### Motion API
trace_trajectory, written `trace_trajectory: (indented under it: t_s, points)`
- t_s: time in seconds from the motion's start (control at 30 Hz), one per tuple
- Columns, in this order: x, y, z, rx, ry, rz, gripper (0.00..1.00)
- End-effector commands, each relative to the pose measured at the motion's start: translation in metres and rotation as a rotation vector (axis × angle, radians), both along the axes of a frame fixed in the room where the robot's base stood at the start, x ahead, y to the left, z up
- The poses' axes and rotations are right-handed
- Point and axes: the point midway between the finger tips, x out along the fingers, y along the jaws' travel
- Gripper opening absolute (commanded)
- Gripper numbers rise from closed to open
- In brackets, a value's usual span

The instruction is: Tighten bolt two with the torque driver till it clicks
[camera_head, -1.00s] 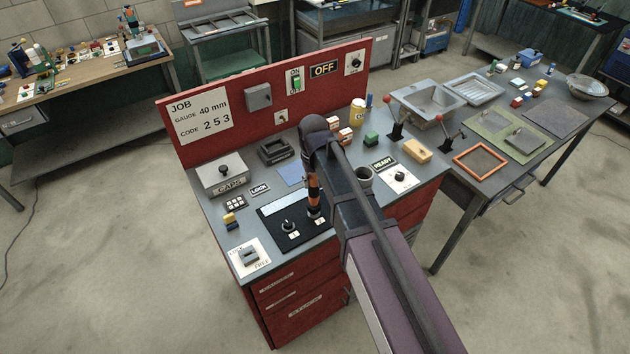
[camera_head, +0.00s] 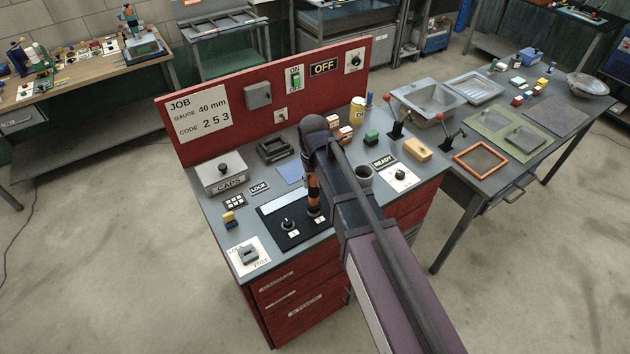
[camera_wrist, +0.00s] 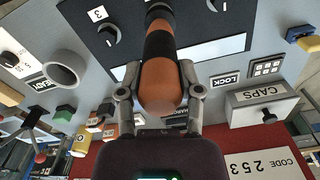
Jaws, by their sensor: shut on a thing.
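The torque driver (camera_wrist: 158,52), with an orange and black handle, is between the fingers of my gripper (camera_wrist: 159,82), which is shut on it. Another bolt (camera_wrist: 108,36), near the label 3, shows in the wrist view. My arm hides that one in the head view.
A grey cup (camera_head: 364,176) and the READY panel (camera_head: 399,178) stand right of my arm. The CAPS box (camera_head: 221,174) and LOCK label (camera_head: 259,188) are left. A red back panel (camera_head: 226,140) bounds the bench; a lever plate (camera_head: 248,257) sits at front left.

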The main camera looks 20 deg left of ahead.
Motion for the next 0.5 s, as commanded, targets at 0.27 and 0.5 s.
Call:
trace_trajectory:
  t_s: [0.27,0.5]
  points:
    - [-0.0001,0.0002,-0.0026,0.0,0.0,0.0,0.0]
    - [-0.0002,0.0002,-0.0046,0.0,0.0,0.0,0.0]
